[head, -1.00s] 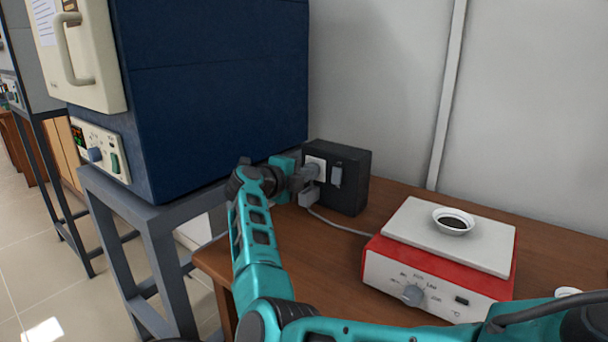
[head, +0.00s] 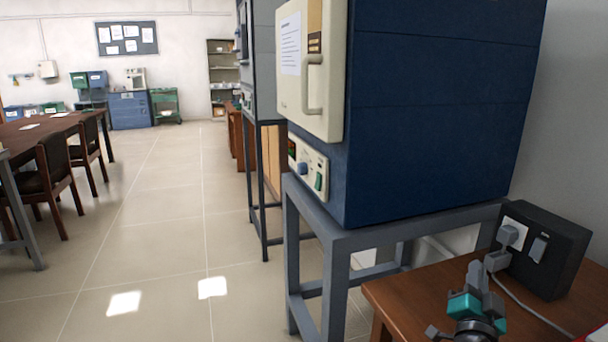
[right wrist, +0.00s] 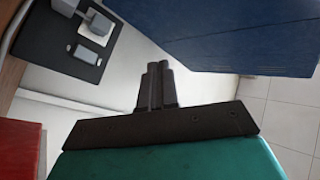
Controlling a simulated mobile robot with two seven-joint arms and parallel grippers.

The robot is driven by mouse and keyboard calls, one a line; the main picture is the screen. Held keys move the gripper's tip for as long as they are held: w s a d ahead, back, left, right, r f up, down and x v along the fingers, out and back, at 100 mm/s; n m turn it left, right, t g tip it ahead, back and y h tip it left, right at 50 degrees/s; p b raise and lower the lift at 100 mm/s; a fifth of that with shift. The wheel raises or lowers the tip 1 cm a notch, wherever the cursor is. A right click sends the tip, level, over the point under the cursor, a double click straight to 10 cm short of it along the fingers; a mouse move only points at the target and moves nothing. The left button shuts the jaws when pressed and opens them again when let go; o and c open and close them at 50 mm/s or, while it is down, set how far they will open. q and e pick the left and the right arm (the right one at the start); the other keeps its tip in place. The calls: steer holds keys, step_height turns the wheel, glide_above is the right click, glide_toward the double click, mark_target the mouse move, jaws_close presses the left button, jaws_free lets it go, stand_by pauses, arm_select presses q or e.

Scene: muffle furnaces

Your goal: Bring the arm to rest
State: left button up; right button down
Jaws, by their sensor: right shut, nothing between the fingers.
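My right gripper (head: 482,280) shows at the lower right of the head view, above the wooden table in front of the black socket box. Its fingers are together and hold nothing. In the right wrist view the closed fingers (right wrist: 156,88) point away from the camera, apart from the furnace and the socket box. My left gripper is in neither view.
A blue muffle furnace (head: 430,110) with a cream door (head: 308,75) stands on a grey metal frame (head: 335,290). The black socket box (head: 552,262) has a plug and cable, on the wooden table (head: 400,290).

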arm_select(q)
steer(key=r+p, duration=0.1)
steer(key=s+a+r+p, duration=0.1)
steer(key=p, duration=0.1)
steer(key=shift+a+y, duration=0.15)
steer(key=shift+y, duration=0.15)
arm_select(e)
steer(key=s+a+f+n+g+y, duration=0.4)
steer(key=s+a+f+n+y, duration=0.2)
steer(key=s+a+f, duration=0.3)
steer(key=s+a+f+n+g+y, duration=0.4)
steer(key=s+a+f+n, duration=0.5)
steer(key=s, duration=0.7)
steer(key=shift+a+f+y, duration=0.25)
steer(key=shift+a+y, duration=0.1)
steer(key=shift+y, duration=0.55)
steer(key=shift+s, duration=0.1)
